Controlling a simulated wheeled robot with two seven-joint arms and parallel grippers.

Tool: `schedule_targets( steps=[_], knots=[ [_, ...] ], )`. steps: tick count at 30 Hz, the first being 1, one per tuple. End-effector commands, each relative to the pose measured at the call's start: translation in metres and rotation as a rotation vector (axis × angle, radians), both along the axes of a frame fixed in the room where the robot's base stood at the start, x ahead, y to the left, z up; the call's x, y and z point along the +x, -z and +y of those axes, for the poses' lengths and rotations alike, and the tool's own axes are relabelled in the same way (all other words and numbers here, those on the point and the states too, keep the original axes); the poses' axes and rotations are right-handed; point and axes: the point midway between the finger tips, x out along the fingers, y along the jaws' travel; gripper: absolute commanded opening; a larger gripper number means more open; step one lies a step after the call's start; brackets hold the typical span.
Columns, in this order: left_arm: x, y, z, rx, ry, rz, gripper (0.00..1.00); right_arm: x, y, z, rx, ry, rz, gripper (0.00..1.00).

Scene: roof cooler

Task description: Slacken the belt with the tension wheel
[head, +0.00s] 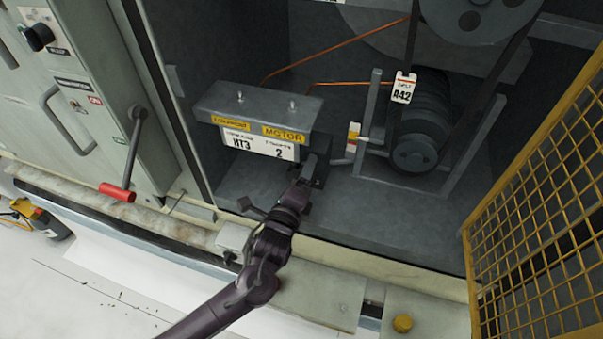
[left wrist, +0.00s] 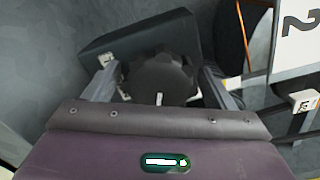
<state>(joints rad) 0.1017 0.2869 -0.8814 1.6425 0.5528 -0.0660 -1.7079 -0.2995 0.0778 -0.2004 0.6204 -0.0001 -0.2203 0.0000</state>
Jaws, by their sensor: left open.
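The tension wheel (left wrist: 160,78) is a dark, lobed knob with a white mark, seen in the left wrist view in front of a dark block (left wrist: 128,42). My left gripper (left wrist: 158,88) is open, with one finger on each side of the wheel; I cannot tell whether they touch it. In the head view my left gripper (head: 309,170) is low beside the motor box and largely hides the wheel. The dark belt (head: 491,78) runs from the large upper pulley (head: 480,15) down to the lower motor pulley (head: 414,154). My right gripper is not in view.
The grey motor box (head: 258,104) stands just behind my left gripper. A white A42 tag (head: 403,88) hangs by the belt. A red-handled lever (head: 118,192) is on the left panel, and a yellow mesh guard (head: 540,210) stands at right. The bay floor (head: 400,218) is clear.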

Motion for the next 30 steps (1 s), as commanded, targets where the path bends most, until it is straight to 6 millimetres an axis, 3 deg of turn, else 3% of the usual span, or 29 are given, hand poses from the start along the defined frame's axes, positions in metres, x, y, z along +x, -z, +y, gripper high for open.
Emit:
schedule_targets(
  steps=[5,15,30],
  knots=[
    [-0.0001,0.0002,-0.0001,-0.001,0.0,0.0,0.78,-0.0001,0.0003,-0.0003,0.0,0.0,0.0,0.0],
    [-0.0005,0.0002,-0.0002,-0.001,0.001,0.001,0.33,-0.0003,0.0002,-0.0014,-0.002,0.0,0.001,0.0],
    [-0.0007,0.0008,-0.0007,-0.143,-0.001,0.048,0.33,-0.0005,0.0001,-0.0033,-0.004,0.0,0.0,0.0]
  ],
)
